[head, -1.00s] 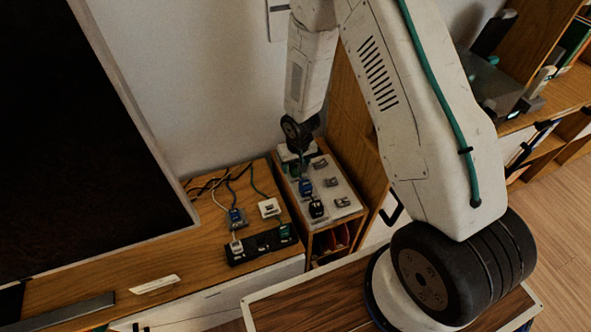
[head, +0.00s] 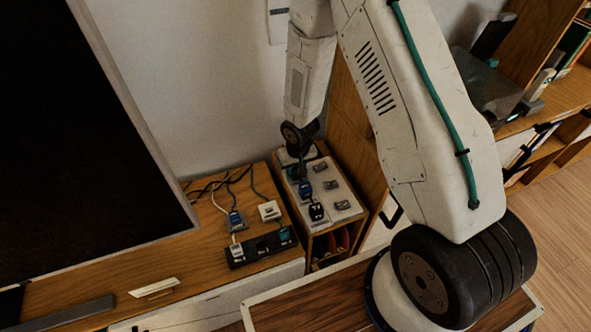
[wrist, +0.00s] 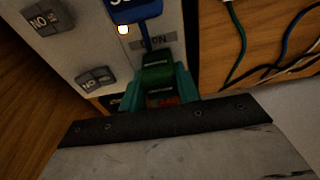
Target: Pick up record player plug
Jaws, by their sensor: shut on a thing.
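My gripper (wrist: 157,92) has teal fingers, shut on a dark green plug (wrist: 158,72) over a pale switch panel (wrist: 88,48). I cannot read the plug's label clearly, so I cannot tell whether it is the record player's. Whether it is still seated in the panel is hidden. In the head view my gripper (head: 298,172) is low at the back end of the panel (head: 336,184). A blue plug (head: 305,188) is just in front of it, and also shows in the wrist view (wrist: 135,10). A black plug (head: 316,212) is in the panel nearer the front.
A black power strip (head: 262,249) lies left of the panel with a green plug (head: 284,234) and a white plug (head: 236,250). A blue plug (head: 236,219), a white plug (head: 269,210) and loose cables lie behind it. A wooden side (head: 353,145) rises right of the panel.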

